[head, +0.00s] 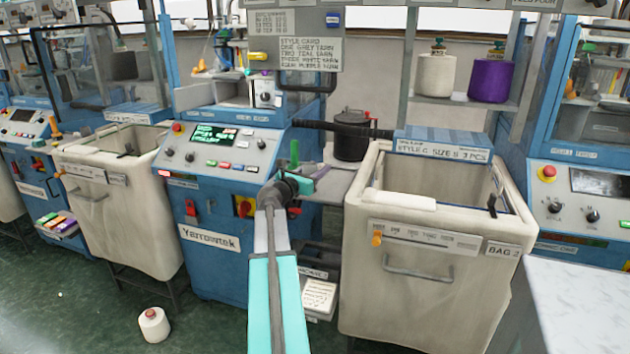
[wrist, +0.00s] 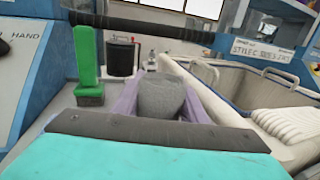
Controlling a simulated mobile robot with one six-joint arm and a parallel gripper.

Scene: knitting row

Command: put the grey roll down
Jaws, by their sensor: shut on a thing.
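The grey roll (wrist: 160,97) is between the purple fingers of my gripper (wrist: 158,106) in the wrist view. The gripper is shut on it. It is over or close to a grey shelf (wrist: 62,112) between the blue machine and the white bin; I cannot tell whether the roll touches the shelf. In the head view my gripper (head: 308,184) reaches to the same shelf (head: 338,182), and the roll cannot be made out there.
A green upright block (wrist: 87,62) stands just left of the gripper. A black canister (head: 350,136) stands behind. The white bin (head: 420,290), with a folded white cloth (head: 394,200) on its rim, is close on the right. A dark hose (wrist: 140,27) crosses behind the shelf.

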